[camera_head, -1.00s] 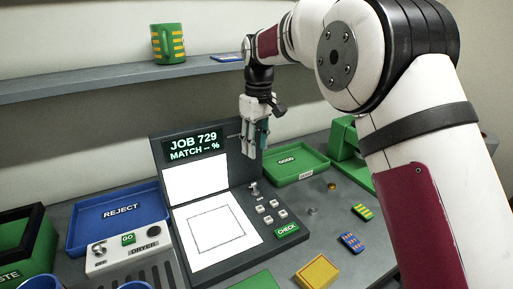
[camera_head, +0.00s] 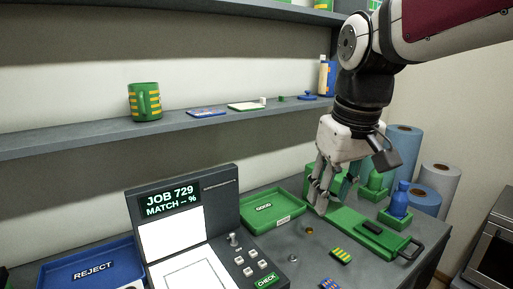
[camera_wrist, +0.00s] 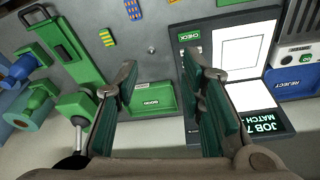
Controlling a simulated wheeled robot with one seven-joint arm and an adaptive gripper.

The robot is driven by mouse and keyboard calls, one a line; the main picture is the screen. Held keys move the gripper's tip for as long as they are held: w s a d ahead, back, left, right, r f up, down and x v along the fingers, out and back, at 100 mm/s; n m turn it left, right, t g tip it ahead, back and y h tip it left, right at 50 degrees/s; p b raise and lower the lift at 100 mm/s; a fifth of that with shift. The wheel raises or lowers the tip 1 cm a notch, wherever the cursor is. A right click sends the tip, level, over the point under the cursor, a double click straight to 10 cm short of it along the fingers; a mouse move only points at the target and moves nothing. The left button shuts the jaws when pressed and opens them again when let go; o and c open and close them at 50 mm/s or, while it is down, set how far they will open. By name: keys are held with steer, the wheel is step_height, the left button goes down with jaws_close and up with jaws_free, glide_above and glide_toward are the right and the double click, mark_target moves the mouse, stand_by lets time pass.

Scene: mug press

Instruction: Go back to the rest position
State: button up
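My gripper (camera_head: 325,190) hangs in the air above the right part of the bench, near the green press (camera_head: 365,235). In the wrist view my gripper (camera_wrist: 165,90) has its two fingers wide apart with nothing between them. Beyond the fingers, the green GOOD tray (camera_wrist: 152,98) shows in that gap, and it looks empty. The GOOD tray (camera_head: 272,212) stands left of my gripper in the head view.
The checking station (camera_head: 172,240) reads JOB 729, MATCH -- %. A blue REJECT tray (camera_head: 92,270) is at left. A striped green mug (camera_head: 145,102) stands on the shelf (camera_head: 60,140). Blue rolls (camera_head: 402,150) and bottles (camera_head: 400,198) stand at right. Small striped pieces (camera_head: 341,256) lie on the bench.

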steer(key=s+d+f+m, duration=0.2)
steer(key=s+d, duration=0.1)
steer(key=s, duration=0.6)
steer(key=s+d+f+m+t+p, duration=0.1)
steer(key=s+d+f+m, duration=0.1)
steer(key=s, duration=0.7)
steer(key=shift+d+f+t, duration=0.3)
steer(key=shift+d+f, duration=0.35)
steer(key=shift+d, duration=0.1)
